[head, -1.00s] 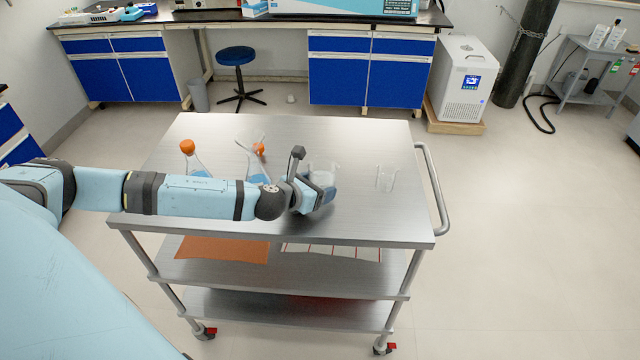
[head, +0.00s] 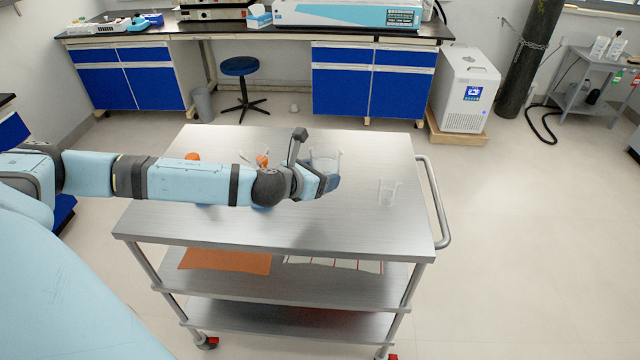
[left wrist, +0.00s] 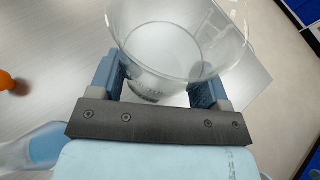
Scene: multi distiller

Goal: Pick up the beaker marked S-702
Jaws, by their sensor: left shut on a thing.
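My left gripper (head: 328,182) is shut on a clear glass beaker (head: 324,161), which is above the cart's steel top. In the left wrist view the beaker (left wrist: 180,45) sits upright-looking between the two blue fingers of the left gripper (left wrist: 160,84). Small dark marking shows low on its glass, but I cannot read it. A second clear beaker (head: 388,192) stands on the cart at the right, apart from the gripper; no marking on it is readable. My right gripper is not in view.
The steel cart (head: 290,225) has a push handle (head: 435,200) at the right. Orange-stoppered flasks, one stopper (head: 193,156) at the left and another (head: 262,161) nearer the gripper, are partly behind my arm. The cart's front and right areas are mostly clear.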

